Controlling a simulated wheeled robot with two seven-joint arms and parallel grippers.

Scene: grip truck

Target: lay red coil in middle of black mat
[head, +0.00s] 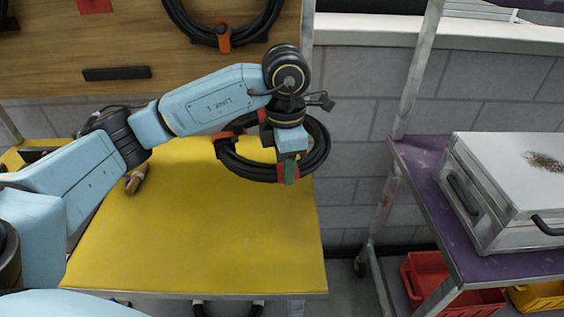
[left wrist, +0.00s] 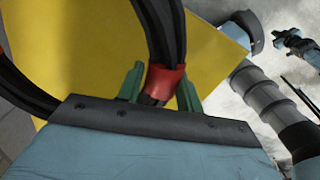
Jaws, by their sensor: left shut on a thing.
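A coil of black cable (head: 241,166) has red bands and an orange tie on its left side. My left gripper (head: 289,172) is shut on the coil at a red band on its near right side. In the left wrist view the red band (left wrist: 164,82) sits between the two green fingers, with the black cable (left wrist: 164,30) running up from it. The coil shows over the back right edge of the yellow tabletop (head: 210,240). Its height above the table is hard to tell. No black mat can be made out.
A brown-handled tool (head: 136,179) lies at the table's left. Another coil (head: 256,32) hangs on the wooden board (head: 50,50). A purple shelf (head: 420,160) on the right carries a silver case (head: 490,210), with a red crate (head: 425,270) below. The front of the yellow table is clear.

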